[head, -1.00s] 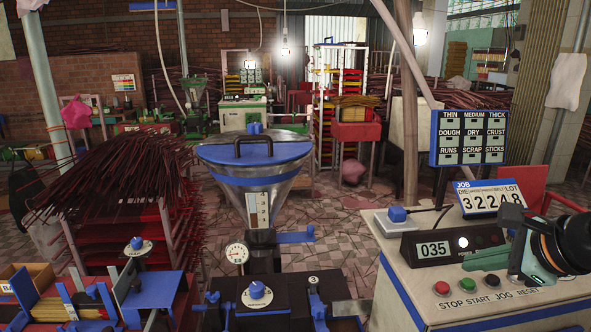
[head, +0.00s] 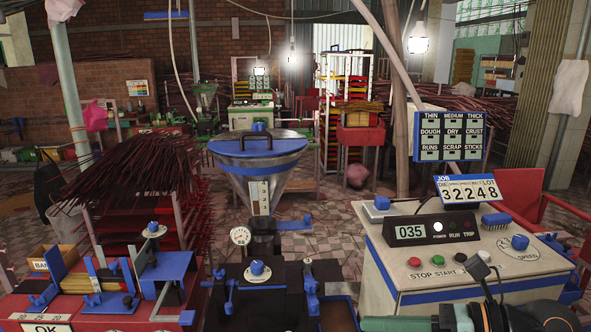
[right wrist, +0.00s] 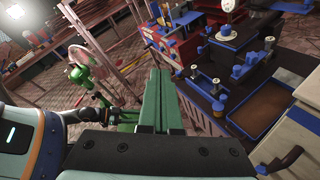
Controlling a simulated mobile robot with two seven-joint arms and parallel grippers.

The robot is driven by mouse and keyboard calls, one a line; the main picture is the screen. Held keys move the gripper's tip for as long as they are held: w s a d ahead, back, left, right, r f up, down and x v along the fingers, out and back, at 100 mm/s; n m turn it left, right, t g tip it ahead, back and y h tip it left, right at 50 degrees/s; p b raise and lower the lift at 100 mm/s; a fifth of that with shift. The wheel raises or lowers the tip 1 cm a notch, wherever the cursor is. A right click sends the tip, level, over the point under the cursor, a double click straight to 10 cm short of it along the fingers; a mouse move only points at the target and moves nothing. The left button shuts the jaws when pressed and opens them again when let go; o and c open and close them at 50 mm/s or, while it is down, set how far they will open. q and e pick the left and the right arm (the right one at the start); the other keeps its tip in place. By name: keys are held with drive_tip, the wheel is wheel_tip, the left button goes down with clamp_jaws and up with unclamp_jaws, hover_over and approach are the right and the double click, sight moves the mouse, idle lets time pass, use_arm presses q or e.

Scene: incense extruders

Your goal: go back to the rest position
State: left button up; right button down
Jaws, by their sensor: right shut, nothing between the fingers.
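My right gripper (head: 368,324) shows at the bottom edge of the head view, its green fingers pointing left in front of the control console (head: 400,262). In the right wrist view its fingers (right wrist: 162,85) lie together, empty and apart from everything around them. What looks like my left gripper (right wrist: 118,116), green on a black joint, shows small at the left of the right wrist view; its jaws are too small to read. It is not seen in the head view. The extruder with its blue-lidded hopper (head: 258,165) stands left of the console.
The console carries a display reading 035 (head: 410,232), a red stop button (head: 414,262), other buttons and a speed knob (head: 520,242). A counter sign (head: 467,190) stands behind. A work table with trays (head: 100,285) and a rack of sticks (head: 130,180) stand left. Tiled floor is open behind.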

drive_tip(key=s+d+f+n+t+h, duration=0.1)
drive_tip(key=d+f+n+t+h, duration=0.15)
drive_tip(key=f+n, duration=0.75)
drive_tip(key=s+d+f+n+t+h, duration=0.1)
drive_tip(key=f+n+t+h, duration=0.4)
drive_tip(key=n, duration=0.9)
drive_tip(key=d+f+n+t+h, duration=0.2)
drive_tip(key=f+n, duration=0.7)
drive_tip(key=n, duration=0.3)
drive_tip(key=s+a+f+m+g+h, duration=0.1)
drive_tip(key=s+f+m+g, duration=0.5)
drive_tip(key=s+f, duration=0.6)
drive_tip(key=shift+s+f+m+h+p, duration=0.35)
drive_tip(key=shift+f+h+p, duration=0.1)
drive_tip(key=shift+f, duration=0.15)
drive_tip(key=shift+a+t, duration=0.1)
drive_tip(key=shift+t, duration=0.15)
